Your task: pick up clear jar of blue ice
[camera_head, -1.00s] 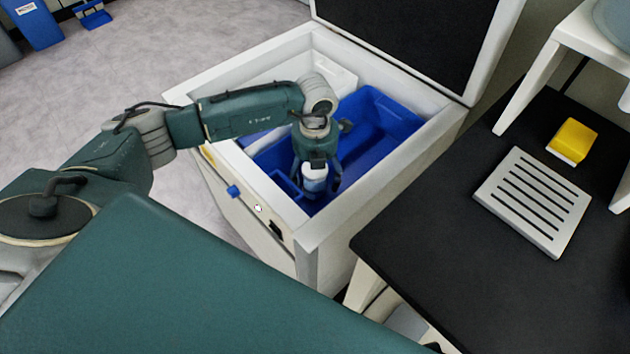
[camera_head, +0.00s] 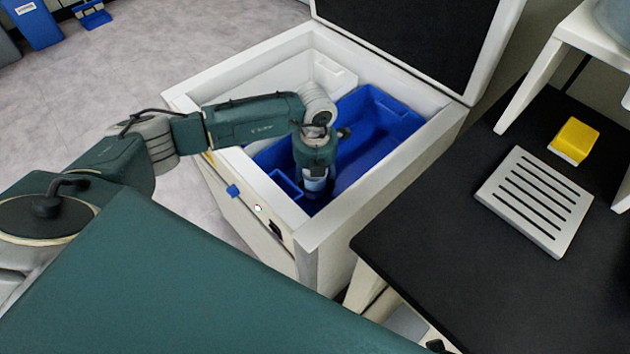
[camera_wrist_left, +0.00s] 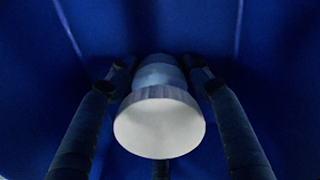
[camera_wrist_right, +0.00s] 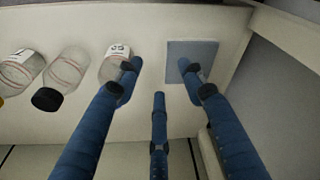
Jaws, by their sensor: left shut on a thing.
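The jar (camera_head: 313,184) stands inside the freezer box, among blue bins, under my left gripper (camera_head: 315,181), and its upper part is hidden in the head view. In the left wrist view I look down on its round white lid (camera_wrist_left: 160,127), with a pale blue body (camera_wrist_left: 160,76) beyond it. The left gripper's fingers (camera_wrist_left: 160,68) are around the jar and shut on it. I cannot tell whether its base is off the bin floor. My right gripper (camera_wrist_right: 161,68) has its fingers apart and empty; it is outside the head view.
A blue bin (camera_head: 398,106) lines the white chest (camera_head: 320,235), whose lid is raised behind. A black table (camera_head: 430,230) holds a slotted white rack (camera_head: 533,200) and yellow block (camera_head: 574,138). The right wrist view shows clear jars (camera_wrist_right: 68,68) and a grey square (camera_wrist_right: 191,60).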

